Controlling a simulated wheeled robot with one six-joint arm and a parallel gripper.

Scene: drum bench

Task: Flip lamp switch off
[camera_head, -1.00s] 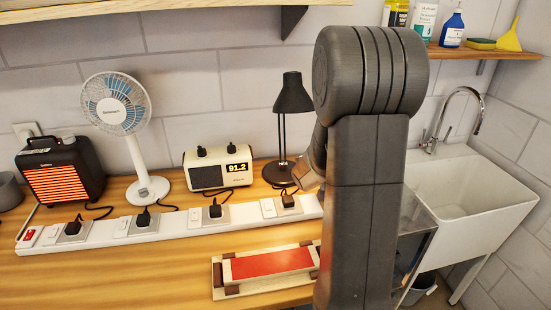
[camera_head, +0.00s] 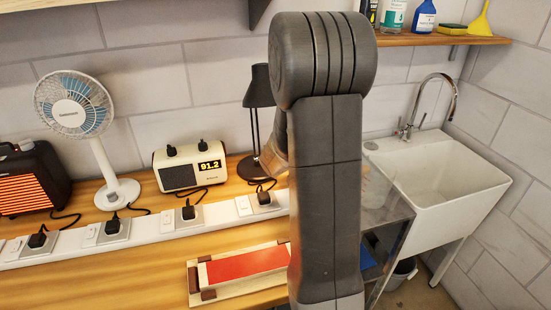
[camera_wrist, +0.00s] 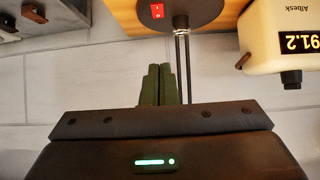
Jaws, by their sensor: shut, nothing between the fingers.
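The black desk lamp (camera_head: 258,95) stands at the back of the bench, partly hidden by my arm in the head view. In the wrist view, its dark round base (camera_wrist: 205,14) is at the top edge, with a small red switch (camera_wrist: 157,10) on it. Two thin lamp stems (camera_wrist: 182,60) run down behind my fingers. My gripper (camera_wrist: 158,68) is shut and empty, its fingertips pointing toward the base and a little short of the switch in the picture. In the head view, my arm hides the gripper's fingers.
A cream radio (camera_head: 190,168) stands left of the lamp, with a fan (camera_head: 75,105) and heater (camera_head: 32,180) farther left. A white power strip (camera_head: 165,225) with several plugs runs along the bench. A red-topped wooden block (camera_head: 245,264) lies in front. A sink (camera_head: 440,180) is right.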

